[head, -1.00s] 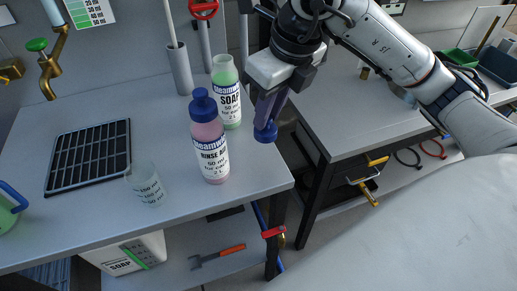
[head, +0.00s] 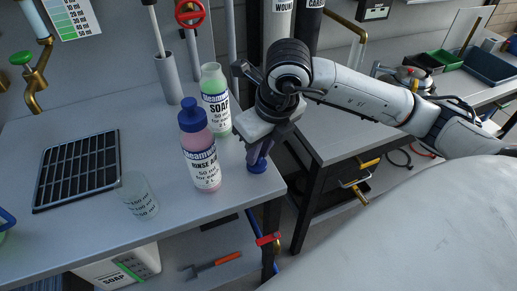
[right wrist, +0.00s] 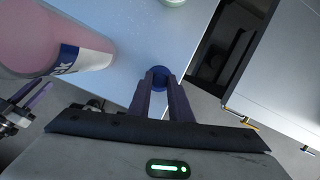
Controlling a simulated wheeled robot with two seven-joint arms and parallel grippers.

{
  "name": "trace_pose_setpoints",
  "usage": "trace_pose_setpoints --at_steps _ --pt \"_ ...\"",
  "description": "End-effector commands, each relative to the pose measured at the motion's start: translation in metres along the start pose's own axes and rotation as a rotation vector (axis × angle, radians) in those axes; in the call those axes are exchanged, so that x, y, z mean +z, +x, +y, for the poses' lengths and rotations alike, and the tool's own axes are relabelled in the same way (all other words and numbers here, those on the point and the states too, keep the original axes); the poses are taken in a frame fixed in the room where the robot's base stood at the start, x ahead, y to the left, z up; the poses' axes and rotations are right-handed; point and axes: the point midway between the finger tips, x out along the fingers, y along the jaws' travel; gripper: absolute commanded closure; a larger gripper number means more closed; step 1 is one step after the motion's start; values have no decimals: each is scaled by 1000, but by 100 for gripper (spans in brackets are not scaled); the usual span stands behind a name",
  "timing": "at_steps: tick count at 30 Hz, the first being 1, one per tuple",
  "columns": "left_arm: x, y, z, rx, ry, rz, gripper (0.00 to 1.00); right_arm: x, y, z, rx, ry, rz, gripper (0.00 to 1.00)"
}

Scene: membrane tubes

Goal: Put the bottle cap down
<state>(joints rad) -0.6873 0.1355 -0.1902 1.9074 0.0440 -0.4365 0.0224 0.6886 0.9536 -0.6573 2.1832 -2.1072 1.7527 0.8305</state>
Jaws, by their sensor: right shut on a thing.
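The blue bottle cap (head: 257,165) is between the fingertips of my right gripper (head: 258,157), at the right end of the bench top. The cap also shows in the right wrist view (right wrist: 160,74), with the two dark fingers (right wrist: 160,82) closed on it. It is at or very near the bench surface; I cannot tell whether it touches. The green SOAP bottle (head: 215,98) stands uncapped behind and left of the gripper. The pink RINSE AID bottle (head: 201,155) stands with its blue cap on, left of the gripper.
A clear measuring cup (head: 138,196) and a black rack (head: 77,169) stand on the bench (head: 100,222) to the left. A grey cylinder (head: 169,80) stands behind the bottles. The bench's right edge is close to the cap, with a gap before the neighbouring counter (head: 345,130).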

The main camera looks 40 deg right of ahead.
Motion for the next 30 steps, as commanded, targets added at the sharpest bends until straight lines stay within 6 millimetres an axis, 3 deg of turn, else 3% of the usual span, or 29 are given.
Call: trace_pose_setpoints --at_steps 6,7,10,22,30 --pt "3 3 0 1 1 1 69 -1 4 0 0 0 0 100" --pt "2 3 0 1 1 1 69 -1 3 0 0 0 0 80" --pt "1 2 0 1 1 0 69 0 2 0 0 0 0 63" --pt "-3 -2 1 1 1 3 69 1 -4 0 0 0 -1 63" --pt "-4 -2 1 2 0 5 69 2 -56 0 0 0 -6 63"
